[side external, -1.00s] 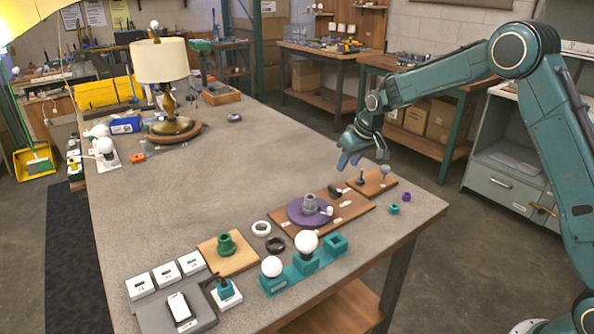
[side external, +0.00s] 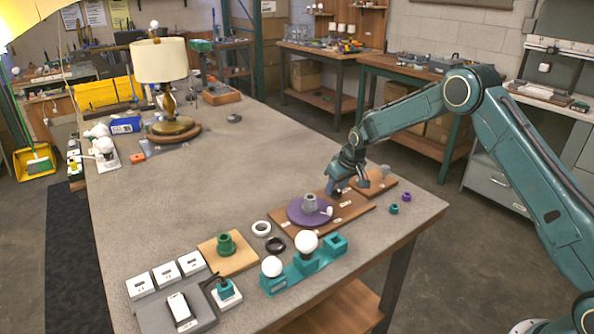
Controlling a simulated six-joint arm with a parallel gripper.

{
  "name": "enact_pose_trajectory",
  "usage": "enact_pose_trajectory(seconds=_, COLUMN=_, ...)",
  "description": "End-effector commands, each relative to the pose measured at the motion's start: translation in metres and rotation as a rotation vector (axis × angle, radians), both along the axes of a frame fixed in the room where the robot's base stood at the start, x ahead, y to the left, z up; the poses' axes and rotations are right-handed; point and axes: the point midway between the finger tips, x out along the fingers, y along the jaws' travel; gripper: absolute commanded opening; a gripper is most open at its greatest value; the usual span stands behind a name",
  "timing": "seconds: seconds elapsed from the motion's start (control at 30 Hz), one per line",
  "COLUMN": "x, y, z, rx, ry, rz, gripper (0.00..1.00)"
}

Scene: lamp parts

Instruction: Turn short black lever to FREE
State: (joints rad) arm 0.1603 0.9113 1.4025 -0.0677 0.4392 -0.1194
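A brown wooden board (side external: 350,212) lies near the front right of the table. It carries a round purple disc (side external: 298,214) with a grey socket-like part (side external: 310,203) and a small white piece (side external: 327,211) on it. My gripper (side external: 336,191) points down at the back of this board, just right of and behind the purple disc. The short black lever is at this spot and is mostly hidden by the gripper fingers; its direction and any FREE label cannot be read. Whether the fingers are closed on it cannot be told.
A second small board with a grey knob (side external: 384,171) stands close behind my gripper. A teal holder with white bulbs (side external: 306,241), a black ring (side external: 275,244) and a white ring (side external: 261,228) lie in front. The table's middle is clear.

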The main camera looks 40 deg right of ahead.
Motion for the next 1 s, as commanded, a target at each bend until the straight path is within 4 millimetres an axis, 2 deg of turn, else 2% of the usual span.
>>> enact_pose_trajectory(seconds=0.3, x=0.0007, y=0.0001, z=-0.0009, rx=0.0, ry=-0.001, rz=0.0, gripper=0.34)
enact_pose_trajectory(seconds=0.47, x=0.0006, y=0.0, z=-0.0007, rx=0.0, ry=-0.001, rz=0.0, gripper=0.02)
enact_pose_trajectory(seconds=0.5, x=0.0006, y=0.0, z=-0.0007, rx=0.0, ry=-0.001, rz=0.0, gripper=0.0)
enact_pose_trajectory(seconds=1.0, x=0.0006, y=-0.0008, z=-0.0004, rx=0.0, ry=0.0, rz=0.074, gripper=0.0)
